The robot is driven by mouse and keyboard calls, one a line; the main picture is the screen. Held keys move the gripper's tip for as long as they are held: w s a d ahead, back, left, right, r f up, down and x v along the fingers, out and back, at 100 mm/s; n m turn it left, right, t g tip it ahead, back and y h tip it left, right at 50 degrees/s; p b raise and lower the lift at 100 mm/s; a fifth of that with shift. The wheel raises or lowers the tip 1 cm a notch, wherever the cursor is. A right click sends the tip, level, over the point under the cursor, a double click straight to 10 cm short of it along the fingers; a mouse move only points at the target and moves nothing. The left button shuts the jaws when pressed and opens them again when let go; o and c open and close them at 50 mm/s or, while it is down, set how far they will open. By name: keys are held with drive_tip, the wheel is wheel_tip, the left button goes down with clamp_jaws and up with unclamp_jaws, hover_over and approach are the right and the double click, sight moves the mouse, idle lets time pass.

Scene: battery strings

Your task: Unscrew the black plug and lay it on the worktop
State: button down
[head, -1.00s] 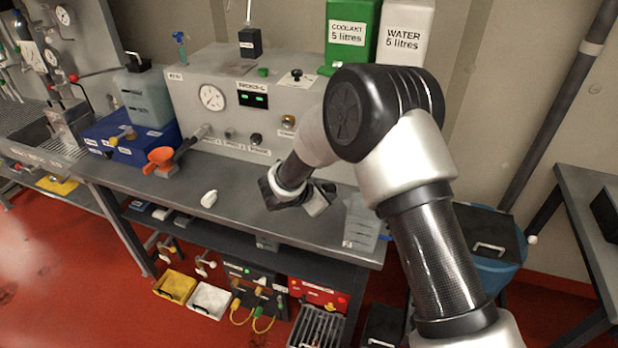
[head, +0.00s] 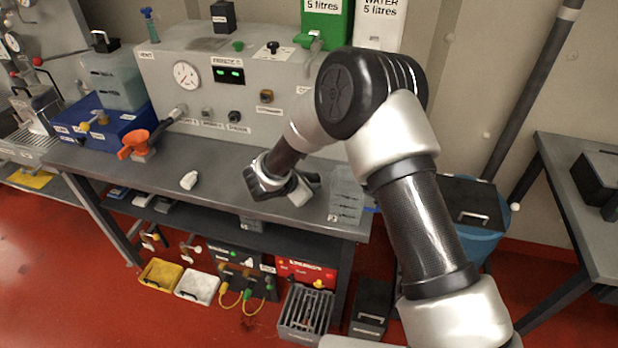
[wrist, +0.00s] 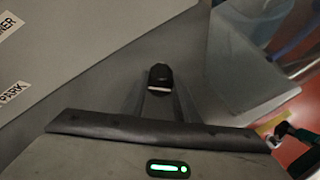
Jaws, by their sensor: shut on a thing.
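My gripper (wrist: 160,95) is shut on the black plug (wrist: 160,76), a small dark piece with a pale lower edge, seen between the fingertips in the wrist view. In the head view my gripper (head: 272,186) is low over the front right part of the grey worktop (head: 225,213), left of a clear jug. The fingertips and the plug are hidden there by the hand. The grey worktop surface also shows around the plug in the wrist view (wrist: 95,85). I cannot tell whether the plug touches it.
A grey tester unit (head: 160,72) with gauge and labelled front stands behind my gripper. The clear jug (head: 345,198) stands near the worktop's right end. Bare worktop lies between bottle and gripper.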

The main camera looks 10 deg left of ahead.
drive_tip(key=shift+f+b, duration=0.7)
drive_tip(key=shift+b, duration=0.15)
idle(0.5)
drive_tip(key=c, duration=1.4)
unclamp_jaws()
drive_tip(key=shift+o, duration=0.5)
drive_tip(key=shift+s+d, duration=0.1)
